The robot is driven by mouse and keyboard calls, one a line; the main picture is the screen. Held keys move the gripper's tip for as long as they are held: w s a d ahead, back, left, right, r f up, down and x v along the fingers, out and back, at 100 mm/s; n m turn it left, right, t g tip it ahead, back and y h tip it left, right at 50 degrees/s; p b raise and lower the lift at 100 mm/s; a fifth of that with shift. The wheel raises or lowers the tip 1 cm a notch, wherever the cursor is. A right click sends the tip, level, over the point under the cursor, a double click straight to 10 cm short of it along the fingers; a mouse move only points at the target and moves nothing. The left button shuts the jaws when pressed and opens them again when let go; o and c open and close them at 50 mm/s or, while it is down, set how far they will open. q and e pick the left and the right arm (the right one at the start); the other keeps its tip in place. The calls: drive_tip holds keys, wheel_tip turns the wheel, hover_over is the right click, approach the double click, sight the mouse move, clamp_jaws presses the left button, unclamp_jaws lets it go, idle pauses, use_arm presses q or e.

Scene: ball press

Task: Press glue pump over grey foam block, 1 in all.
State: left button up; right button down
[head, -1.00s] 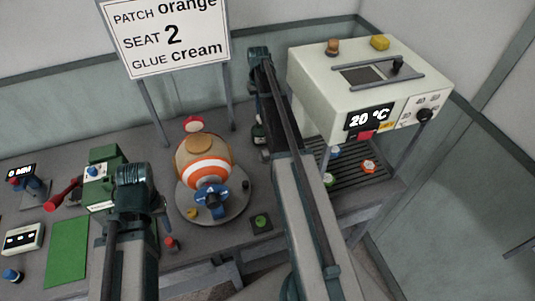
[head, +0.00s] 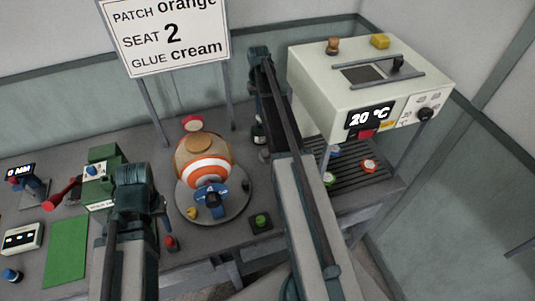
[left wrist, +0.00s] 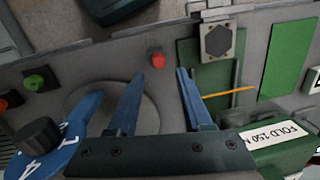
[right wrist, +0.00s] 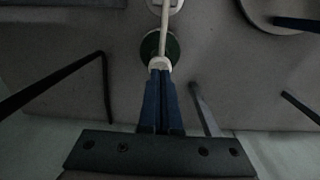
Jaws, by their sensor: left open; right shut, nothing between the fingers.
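In the right wrist view a dark green round bottle with a white top and a long pale spout, seemingly the glue pump (right wrist: 173,46), lies under my right gripper (right wrist: 160,72). Its fingers are shut together, with the tips at the white top; whether they touch it I cannot tell. In the left wrist view a dark grey block (left wrist: 217,41), possibly the foam block, sits on a pale holder over a green strip. My left gripper (left wrist: 160,72) is open and empty, to the left of that block. In the head view my left arm hides this spot.
An orange-and-white ball (head: 206,170) sits on a round turntable (head: 236,208) with a blue handle (head: 210,197). A white machine (head: 330,85) reading 20 °C stands right. A sign (head: 165,35) stands behind. A green mat (head: 67,250) lies at left.

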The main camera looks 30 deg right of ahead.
use_arm(q)
drive_tip(key=shift+f+b, duration=1.1)
drive_tip(key=shift+f, duration=0.15)
use_arm(e)
drive_tip(key=shift+f, duration=1.2)
use_arm(q)
drive_tip(key=shift+r, duration=0.1)
drive_tip(key=shift+r+p, duration=1.4)
drive_tip(key=shift+p, duration=0.05)
use_arm(e)
drive_tip(key=shift+r, duration=1.45)
drive_tip(key=shift+r, duration=0.1)
use_arm(q)
wheel_tip(320, 180, up, 6)
drive_tip(key=p, duration=0.6)
use_arm(e)
wheel_tip(320, 180, up, 6)
drive_tip(key=shift+f, duration=0.1)
use_arm(q)
drive_tip(key=shift+f, duration=0.1)
use_arm(e)
drive_tip(key=shift+s+f, duration=0.1)
